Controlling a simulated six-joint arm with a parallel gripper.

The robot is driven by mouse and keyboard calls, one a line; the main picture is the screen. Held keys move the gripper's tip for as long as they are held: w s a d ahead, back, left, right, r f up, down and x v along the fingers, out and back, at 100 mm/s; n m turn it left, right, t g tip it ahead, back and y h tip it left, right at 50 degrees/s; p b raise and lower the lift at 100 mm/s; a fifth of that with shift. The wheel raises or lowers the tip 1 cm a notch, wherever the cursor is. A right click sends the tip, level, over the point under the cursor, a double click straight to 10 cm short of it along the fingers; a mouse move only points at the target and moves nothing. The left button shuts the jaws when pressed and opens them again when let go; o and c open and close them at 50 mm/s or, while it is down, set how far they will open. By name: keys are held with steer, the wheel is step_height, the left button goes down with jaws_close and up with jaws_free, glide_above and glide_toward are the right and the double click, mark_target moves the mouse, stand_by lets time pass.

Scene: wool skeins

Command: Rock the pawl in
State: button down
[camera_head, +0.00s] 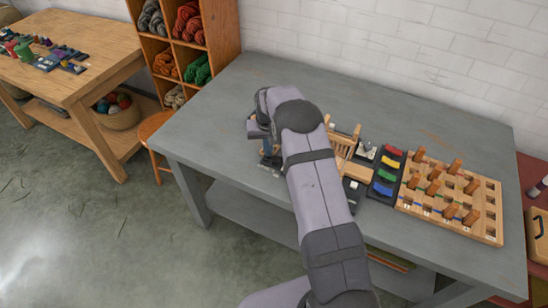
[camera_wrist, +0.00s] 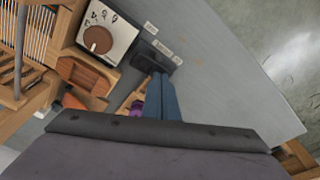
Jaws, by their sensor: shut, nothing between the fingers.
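My gripper (camera_wrist: 161,76) is at the middle of the wrist view, its blue finger pointing away from the camera. It is shut with nothing held. Its tip is at a black part (camera_wrist: 148,52) by the grey table top; I cannot tell whether they touch. I cannot make out the pawl with certainty.
A white panel with a brown round knob (camera_wrist: 98,40) and a brown wooden piece (camera_wrist: 86,76) lie left of my gripper. A purple object (camera_wrist: 137,107) is partly hidden. Coloured pieces (camera_head: 388,176) and a pegged wooden board (camera_head: 490,205) stand right. The table's back left is clear.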

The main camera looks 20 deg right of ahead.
step_height(320, 180, up, 7)
steer(key=p, duration=0.4)
stand_by(0.4)
stand_by(0.5)
steer(key=s+f, duration=0.2)
steer(key=s+f+n+g, duration=0.1)
steer(key=s+f, duration=0.1)
steer(key=s, duration=0.1)
steer(key=s+a+f+g, duration=0.1)
steer(key=s+f, duration=0.1)
steer(key=s, duration=0.1)
steer(key=shift+s+f, duration=0.25)
steer(key=shift+n+g, duration=0.3)
steer(key=shift+g, duration=0.3)
steer(key=s, duration=0.3)
steer(key=s+f, duration=0.1)
steer(key=shift+s+a+f, duration=0.1)
steer(key=shift+s+a, duration=0.2)
steer(key=shift+s, duration=0.1)
steer(key=s+a+r+g, duration=0.15)
steer(key=s+r, duration=0.45)
steer(key=s, duration=0.7)
steer(key=s+a+r, duration=0.2)
steer(key=s+r, duration=0.3)
steer(key=s, duration=0.7)
step_height(320, 180, up, 6)
steer(key=w+a+n+t, duration=0.1)
steer(key=w+t, duration=0.2)
step_height(320, 180, down, 24)
steer(key=b, duration=2.4)
